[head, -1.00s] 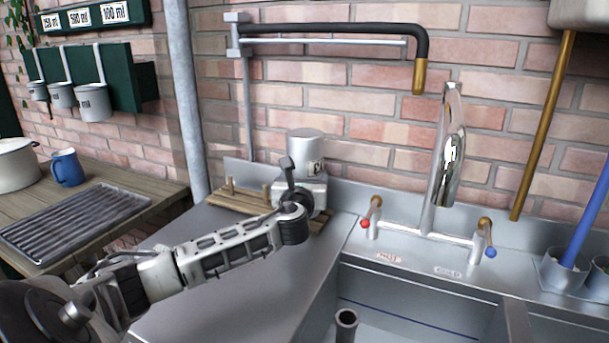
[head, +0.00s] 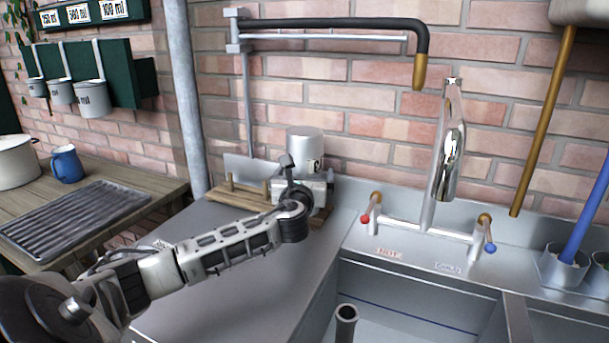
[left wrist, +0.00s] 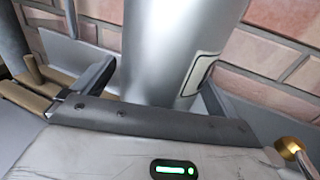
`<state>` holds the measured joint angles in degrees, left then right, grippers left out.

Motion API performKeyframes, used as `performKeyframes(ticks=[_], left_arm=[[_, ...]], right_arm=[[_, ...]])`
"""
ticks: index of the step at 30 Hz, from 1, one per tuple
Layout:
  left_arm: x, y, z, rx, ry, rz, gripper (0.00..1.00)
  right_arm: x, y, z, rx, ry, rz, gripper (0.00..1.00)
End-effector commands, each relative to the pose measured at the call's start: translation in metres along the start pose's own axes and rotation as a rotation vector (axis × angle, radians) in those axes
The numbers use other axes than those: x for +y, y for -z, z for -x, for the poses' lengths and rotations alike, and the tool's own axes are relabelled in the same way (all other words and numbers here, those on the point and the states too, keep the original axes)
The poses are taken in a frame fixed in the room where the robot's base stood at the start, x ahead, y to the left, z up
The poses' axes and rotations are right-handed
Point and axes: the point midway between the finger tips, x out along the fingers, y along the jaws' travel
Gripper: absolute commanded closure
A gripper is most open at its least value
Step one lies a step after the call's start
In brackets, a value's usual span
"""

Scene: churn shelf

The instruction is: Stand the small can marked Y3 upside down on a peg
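A pale grey can (head: 304,149) stands at the wooden peg rack (head: 238,198) in the back corner of the steel counter; its lower part is hidden by my left gripper. A label shows at its right side, but I cannot read it. My left gripper (head: 308,185) is at the can's lower part. In the left wrist view the can (left wrist: 172,50) is between the two fingers of the left gripper (left wrist: 160,72), with a narrow gap at the left finger, so it looks open around the can. I cannot tell whether a peg is under it. My right gripper is not in view.
Bare pegs stand at the rack's left end. A sink (head: 420,310) with a tall tap (head: 450,150) and red and blue handles is at the right. Several mugs hang on a green board (head: 120,80) at the left. The counter in front of the rack is clear.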

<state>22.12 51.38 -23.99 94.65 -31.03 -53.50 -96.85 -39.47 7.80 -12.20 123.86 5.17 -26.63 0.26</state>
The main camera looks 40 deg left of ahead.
Motion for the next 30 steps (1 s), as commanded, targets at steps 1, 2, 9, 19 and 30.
performKeyframes(ticks=[1,2,9,19,30], left_arm=[[0.0,0.0,0.0,0.0,0.0,0.0,0.02],[0.0,0.0,0.0,0.0,0.0,0.0,0.02],[0.0,0.002,0.011,0.003,0.002,-0.003,0.02],[-0.001,0.001,0.086,0.003,0.005,-0.002,0.02],[0.0,0.001,0.151,0.001,0.002,0.0,0.02]], right_arm=[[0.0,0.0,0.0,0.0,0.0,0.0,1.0],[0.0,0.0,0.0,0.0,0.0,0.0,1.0],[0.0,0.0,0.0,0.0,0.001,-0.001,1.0],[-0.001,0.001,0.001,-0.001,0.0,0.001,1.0],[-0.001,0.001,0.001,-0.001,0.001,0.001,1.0]])
